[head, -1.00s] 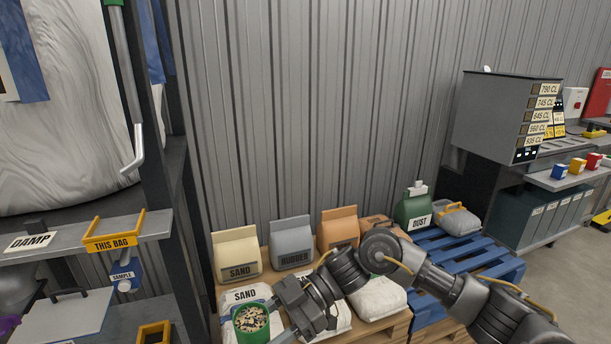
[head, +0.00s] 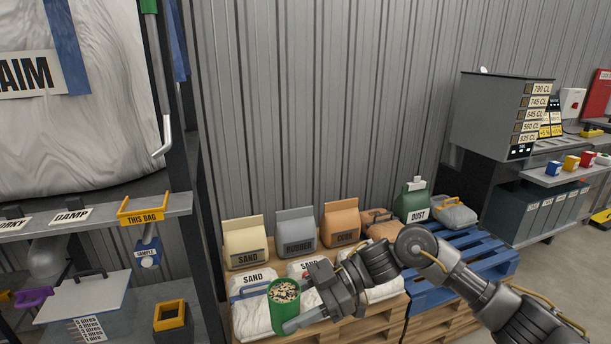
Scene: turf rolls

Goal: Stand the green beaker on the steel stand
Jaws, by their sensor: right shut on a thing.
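The green beaker (head: 284,318) is upright near the bottom middle of the head view, filled with pale and dark granules. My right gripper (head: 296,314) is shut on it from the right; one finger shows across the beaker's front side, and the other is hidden. The beaker shows in front of the white sand bags, and I cannot tell its height above them. I cannot pick out the steel stand for certain in this view. My left gripper is not in view.
A grey rack with a THIS BAG holder (head: 142,207) and a yellow open box (head: 172,315) stands at the left. White sand bags (head: 252,286) and upright paper bags (head: 246,243) sit on a wooden pallet. A blue pallet (head: 470,262) is to the right.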

